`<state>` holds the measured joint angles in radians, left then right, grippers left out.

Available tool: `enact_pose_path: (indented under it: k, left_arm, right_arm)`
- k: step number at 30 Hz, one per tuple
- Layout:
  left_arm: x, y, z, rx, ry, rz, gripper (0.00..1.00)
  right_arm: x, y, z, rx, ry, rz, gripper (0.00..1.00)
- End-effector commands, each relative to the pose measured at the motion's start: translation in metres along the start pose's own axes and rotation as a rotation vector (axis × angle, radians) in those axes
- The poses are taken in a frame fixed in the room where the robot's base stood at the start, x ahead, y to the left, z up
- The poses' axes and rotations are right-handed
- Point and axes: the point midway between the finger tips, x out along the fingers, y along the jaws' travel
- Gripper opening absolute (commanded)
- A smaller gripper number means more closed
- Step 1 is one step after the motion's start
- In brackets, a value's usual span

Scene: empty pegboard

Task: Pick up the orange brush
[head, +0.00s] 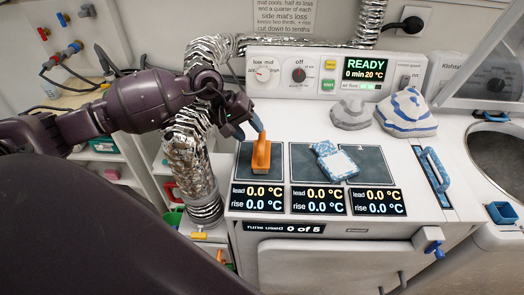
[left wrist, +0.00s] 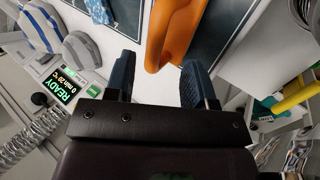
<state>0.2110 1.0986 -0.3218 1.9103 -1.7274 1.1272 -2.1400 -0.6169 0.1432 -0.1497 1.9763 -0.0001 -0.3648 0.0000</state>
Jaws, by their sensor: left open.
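The orange brush (head: 261,156) stands on the left dark pad of the white machine, its handle pointing up. It also shows in the left wrist view (left wrist: 172,38), with its near end between the fingertips. My left gripper (head: 247,126) is open just above and left of the brush in the head view, its blue fingers close to the handle. In the left wrist view my left gripper (left wrist: 159,66) has a finger to either side of the brush end, and nothing is held. Whether a finger touches the brush I cannot tell. My right gripper is out of view.
Grey and blue-striped cloth pieces (head: 407,113) sit behind, right of centre. A silver foil duct (head: 190,160) rises close beside my left arm. A blue handle (head: 434,168) lies at the right.

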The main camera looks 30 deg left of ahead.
Motion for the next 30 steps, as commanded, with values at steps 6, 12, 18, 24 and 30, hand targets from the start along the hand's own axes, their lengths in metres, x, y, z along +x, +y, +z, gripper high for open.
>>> enact_pose_path:
  k: [6,12,18,24,30]
  left_arm:
    - [0.011,0.002,0.0,-0.002,-0.002,0.001,0.5]
    - [0.033,0.007,0.001,-0.003,-0.003,0.003,0.5]
    - [0.052,0.006,0.001,-0.001,-0.002,0.001,0.5]
    - [0.056,0.005,0.001,-0.001,-0.001,0.0,0.5]
    - [0.056,0.005,0.001,-0.001,-0.001,0.0,0.36]
  right_arm:
    - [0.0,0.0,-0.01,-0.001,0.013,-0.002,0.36]
    - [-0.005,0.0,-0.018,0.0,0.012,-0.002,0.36]
    - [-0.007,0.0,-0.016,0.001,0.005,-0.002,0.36]
    - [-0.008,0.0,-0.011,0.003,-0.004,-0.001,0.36]
    - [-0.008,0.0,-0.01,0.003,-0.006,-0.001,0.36]
